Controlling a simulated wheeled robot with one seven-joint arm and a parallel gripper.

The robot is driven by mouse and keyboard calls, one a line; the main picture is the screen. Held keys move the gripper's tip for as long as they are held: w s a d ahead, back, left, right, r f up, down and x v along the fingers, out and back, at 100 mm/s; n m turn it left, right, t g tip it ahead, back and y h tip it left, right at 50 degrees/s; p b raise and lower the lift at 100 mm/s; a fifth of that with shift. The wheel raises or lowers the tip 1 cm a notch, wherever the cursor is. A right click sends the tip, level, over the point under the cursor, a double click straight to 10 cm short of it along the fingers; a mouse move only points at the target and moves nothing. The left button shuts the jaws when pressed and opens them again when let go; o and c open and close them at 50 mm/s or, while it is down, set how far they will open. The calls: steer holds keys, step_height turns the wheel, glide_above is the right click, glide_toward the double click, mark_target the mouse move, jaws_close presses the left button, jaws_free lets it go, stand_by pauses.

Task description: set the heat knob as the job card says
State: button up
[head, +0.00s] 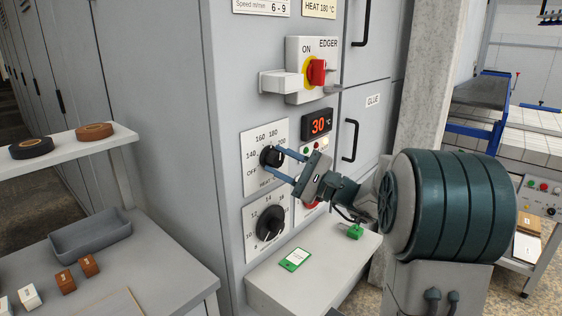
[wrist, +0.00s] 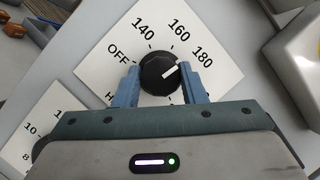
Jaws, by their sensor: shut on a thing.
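The black heat knob (head: 271,156) sits on a white dial plate (head: 252,142) marked OFF, 140, 160 and 180; in the wrist view the knob (wrist: 158,73) is seen face on. My gripper (head: 272,162) is at the plate, its two blue fingers on either side of the knob and shut on it (wrist: 157,84). The knob's white pointer line aims up and right, at about the 180 mark. The job card (head: 319,8) at the top of the cabinet reads HEAT 180 °C. The red display (head: 318,124) reads 30.
Below is a second dial (head: 268,223) with a black knob. Above is the EDGER switch (head: 316,72) with a red handle. A grey shelf (head: 270,285) holding a green-edged card (head: 295,260) juts out below the dials. A side table with a grey tray (head: 90,238) stands left.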

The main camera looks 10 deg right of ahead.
steer(key=shift+f+m+t+p, duration=0.1)
steer(key=shift+m+t+p, duration=0.2)
steer(key=shift+m+t, duration=0.95)
steer(key=shift+m+g+h, duration=0.35)
steer(key=shift+m+h, duration=0.05)
steer(key=shift+m, duration=0.45)
steer(key=o, duration=1)
steer(key=shift+s, duration=0.1)
steer(key=b+v, duration=0.1)
steer(key=v, duration=1.2)
steer(key=shift+s+d+f, duration=0.2)
steer(key=shift+d, duration=0.1)
